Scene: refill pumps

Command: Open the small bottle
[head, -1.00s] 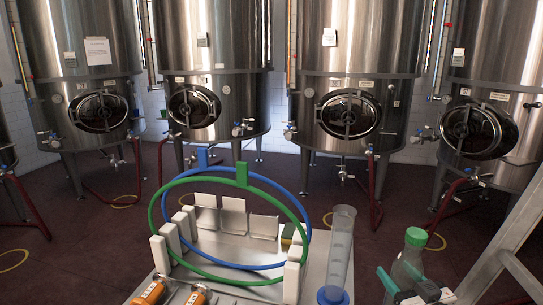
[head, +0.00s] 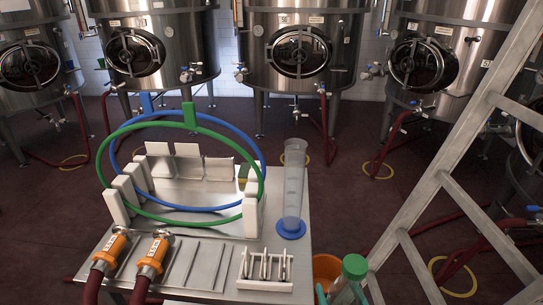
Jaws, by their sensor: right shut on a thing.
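The small bottle (head: 343,292) is clear with a green cap (head: 355,267) on its top. It shows at the bottom edge of the head view, right of the table, leaning a little to the right. Its lower part is cut off by the picture edge. My right gripper (head: 336,298) is shut on the bottle's body below the cap. My left gripper is out of view.
A steel table (head: 205,255) carries a green hoop (head: 187,116), a blue hoop (head: 236,131), white blocks, a clear cylinder (head: 293,185) on a blue base and two orange hose fittings (head: 153,254). An orange bucket (head: 326,268) is behind the bottle. A metal ladder (head: 431,183) stands at right.

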